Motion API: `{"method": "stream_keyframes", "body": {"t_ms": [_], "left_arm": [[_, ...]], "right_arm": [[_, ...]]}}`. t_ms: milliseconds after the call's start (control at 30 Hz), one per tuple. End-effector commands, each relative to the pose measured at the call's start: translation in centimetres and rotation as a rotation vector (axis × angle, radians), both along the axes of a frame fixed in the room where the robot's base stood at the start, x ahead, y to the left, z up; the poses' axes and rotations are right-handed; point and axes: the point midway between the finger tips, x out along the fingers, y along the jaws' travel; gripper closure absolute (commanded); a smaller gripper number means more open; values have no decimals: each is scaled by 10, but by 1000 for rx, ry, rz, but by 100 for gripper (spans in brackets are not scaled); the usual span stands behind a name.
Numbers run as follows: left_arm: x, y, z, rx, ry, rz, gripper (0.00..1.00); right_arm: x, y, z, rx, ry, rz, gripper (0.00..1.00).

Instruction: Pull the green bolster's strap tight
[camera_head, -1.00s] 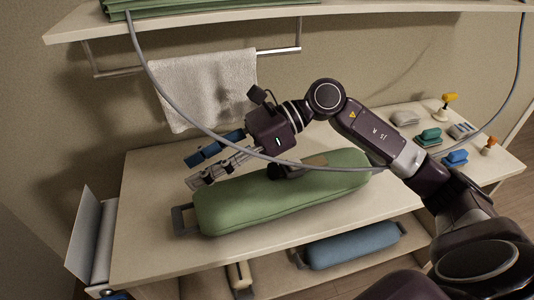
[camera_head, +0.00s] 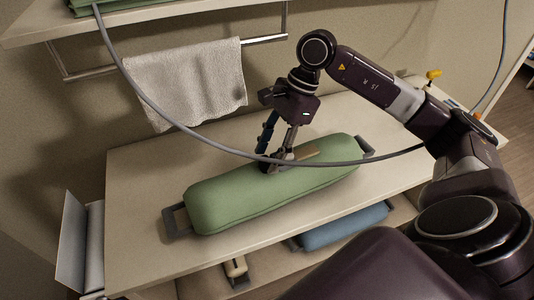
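The green bolster (camera_head: 232,200) lies lengthwise on the table, with a dark grey handle at each end. A dark buckle-like piece (camera_head: 272,166) and a tan strap piece (camera_head: 306,153) sit on its top near the middle. My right gripper (camera_head: 275,152) comes in from the right and points down at the dark piece. Its fingertips are at or just above that piece. I cannot tell whether they grip it, as the fingers overlap it and a grey cable crosses close by. My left gripper is not in view.
A grey cable (camera_head: 145,92) hangs across the view in front of the bolster. A blue bolster (camera_head: 345,228) lies on the shelf below the tabletop (camera_head: 135,215). A white towel (camera_head: 188,82) hangs on a rail behind. The tabletop left of the bolster is clear.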

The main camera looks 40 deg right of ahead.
Motion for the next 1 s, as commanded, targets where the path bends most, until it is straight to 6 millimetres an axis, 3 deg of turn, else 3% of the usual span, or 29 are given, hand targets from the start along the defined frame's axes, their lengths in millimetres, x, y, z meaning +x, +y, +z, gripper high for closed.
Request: {"method": "stream_keyframes", "body": {"t_ms": [200,433,800,1000], "left_arm": [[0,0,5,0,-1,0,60],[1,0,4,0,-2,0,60],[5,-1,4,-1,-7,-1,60],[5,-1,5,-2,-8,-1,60]], "right_arm": [[0,6,-13,1,0,1,58],[0,6,-13,1,0,1,58],[0,6,-13,1,-1,1,99],[1,6,-13,1,-1,1,100]]}}
